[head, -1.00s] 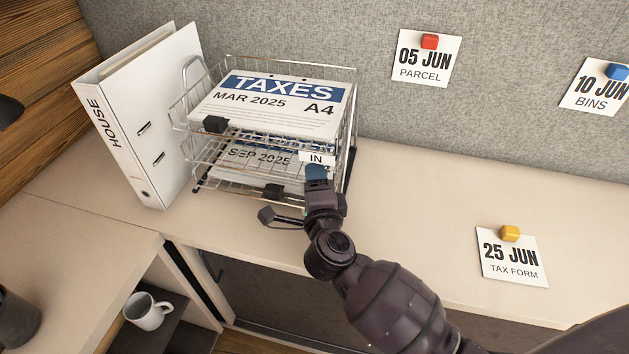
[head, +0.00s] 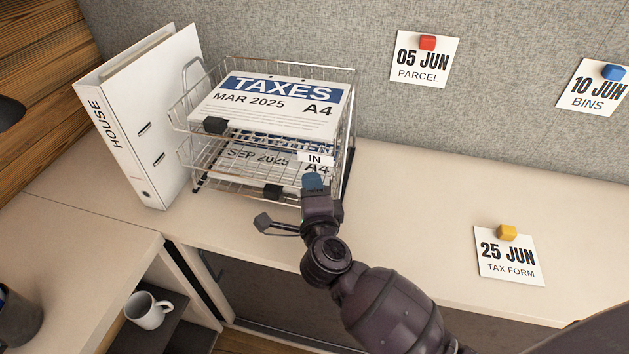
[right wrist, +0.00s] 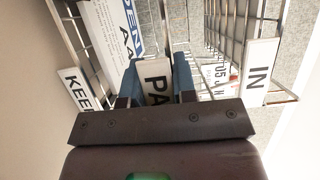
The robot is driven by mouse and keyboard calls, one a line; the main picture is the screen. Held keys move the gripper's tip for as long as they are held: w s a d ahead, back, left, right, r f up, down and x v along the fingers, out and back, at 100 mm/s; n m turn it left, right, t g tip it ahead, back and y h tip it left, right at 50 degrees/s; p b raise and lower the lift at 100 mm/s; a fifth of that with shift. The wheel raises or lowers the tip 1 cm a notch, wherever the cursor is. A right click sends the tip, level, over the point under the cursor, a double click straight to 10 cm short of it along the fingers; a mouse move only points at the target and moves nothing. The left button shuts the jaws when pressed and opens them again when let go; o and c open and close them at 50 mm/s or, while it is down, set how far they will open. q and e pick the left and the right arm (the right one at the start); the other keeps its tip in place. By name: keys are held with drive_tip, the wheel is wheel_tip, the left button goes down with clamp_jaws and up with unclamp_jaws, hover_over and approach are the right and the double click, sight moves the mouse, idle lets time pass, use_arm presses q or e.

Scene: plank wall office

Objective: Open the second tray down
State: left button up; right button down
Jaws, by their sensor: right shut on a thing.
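The wire tray stack (head: 352,112) stands on the desk against the grey partition. Its top tray bears the IN label (head: 316,158) and a TAXES MAR 2025 sheet (head: 270,100). The second tray (head: 185,152) shows just below. In the right wrist view, its label starting "PA" (right wrist: 157,85) is between my blue fingertips. My right gripper (head: 314,182) is shut on that label at the stack's front right. The IN label (right wrist: 259,66) is to the right there, the KEEP label (right wrist: 76,88) to the left. The SEP 2025 sheet (head: 257,158) lies lower. My left gripper is not in view.
A white HOUSE binder (head: 150,110) stands close against the stack's left side. The desk (head: 410,220) is clear to the right, up to a 25 JUN note (head: 508,258). A white mug (head: 147,310) stands on a lower shelf at lower left.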

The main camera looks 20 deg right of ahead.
drive_tip(key=s+a, duration=0.1)
drive_tip(key=s, duration=0.1)
drive_tip(key=s+a+p, duration=0.1)
drive_tip(key=s+a, duration=0.1)
drive_tip(key=s, duration=0.1)
drive_tip(key=shift+s+a+r+p, duration=0.25)
drive_tip(key=shift+s+a+p, duration=0.05)
drive_tip(key=shift+a+p, duration=0.05)
drive_tip(key=s+a+p, duration=0.1)
drive_tip(key=s+a, duration=0.5)
drive_tip(key=s, duration=0.3)
drive_tip(key=shift+s+a+f, duration=0.25)
drive_tip(key=shift+s, duration=0.05)
drive_tip(key=c, duration=0.9)
unclamp_jaws()
drive_tip(key=shift+s, duration=0.15)
